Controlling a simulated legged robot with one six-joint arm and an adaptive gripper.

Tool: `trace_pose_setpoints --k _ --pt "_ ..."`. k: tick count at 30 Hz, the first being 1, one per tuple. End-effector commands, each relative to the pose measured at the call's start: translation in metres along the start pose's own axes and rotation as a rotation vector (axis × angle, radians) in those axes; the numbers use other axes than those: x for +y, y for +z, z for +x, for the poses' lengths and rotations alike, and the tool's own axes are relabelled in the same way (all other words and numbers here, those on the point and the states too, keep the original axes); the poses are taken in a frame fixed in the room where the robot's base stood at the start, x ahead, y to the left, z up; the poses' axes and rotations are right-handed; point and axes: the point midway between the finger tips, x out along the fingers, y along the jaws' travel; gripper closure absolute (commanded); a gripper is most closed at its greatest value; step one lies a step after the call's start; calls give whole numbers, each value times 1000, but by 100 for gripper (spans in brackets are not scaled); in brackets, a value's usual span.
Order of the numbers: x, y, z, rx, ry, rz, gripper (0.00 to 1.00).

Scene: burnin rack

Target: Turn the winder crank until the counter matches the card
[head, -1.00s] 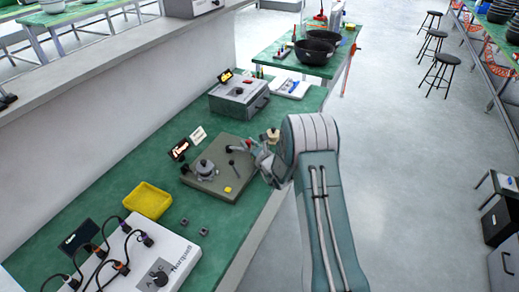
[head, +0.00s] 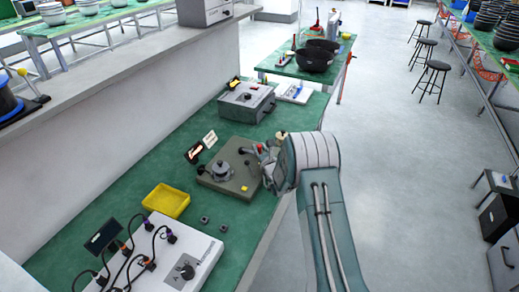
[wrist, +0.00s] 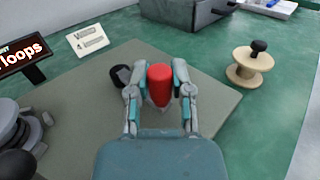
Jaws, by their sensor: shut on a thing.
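The winder is a grey-green base plate (head: 222,188) with a stacked metal disc (head: 222,170) and black knobs. In the wrist view my gripper (wrist: 160,88) is closed around an upright red knob (wrist: 160,72), with a finger on each side. What the knob is fixed to is hidden behind the fingers. A black knob (wrist: 121,75) stands just left of it. The dark counter (wrist: 22,62) shows "loops"; its number is cut off. The white card (wrist: 88,40) stands beside it, with small print and what looks like a 4. My gripper (head: 265,158) is over the plate's right edge in the head view.
A beige spool (wrist: 250,66) with a black top stands right of the plate. A grey box (head: 246,102) is behind. A yellow tray (head: 167,201) and a white panel with cables (head: 200,262) are in front.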

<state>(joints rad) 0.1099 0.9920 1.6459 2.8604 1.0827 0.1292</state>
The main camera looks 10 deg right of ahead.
Motion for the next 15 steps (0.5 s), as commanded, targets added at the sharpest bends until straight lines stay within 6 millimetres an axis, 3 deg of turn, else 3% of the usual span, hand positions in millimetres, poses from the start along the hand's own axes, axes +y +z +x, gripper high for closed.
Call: trace_pose_setpoints --k 2,3,5,15 --pt "1 1 0 -1 2 -1 100" --pt "1 1 0 -1 2 -1 59" --pt "1 1 0 -1 2 -1 36" --pt "0 0 0 -1 0 0 36"
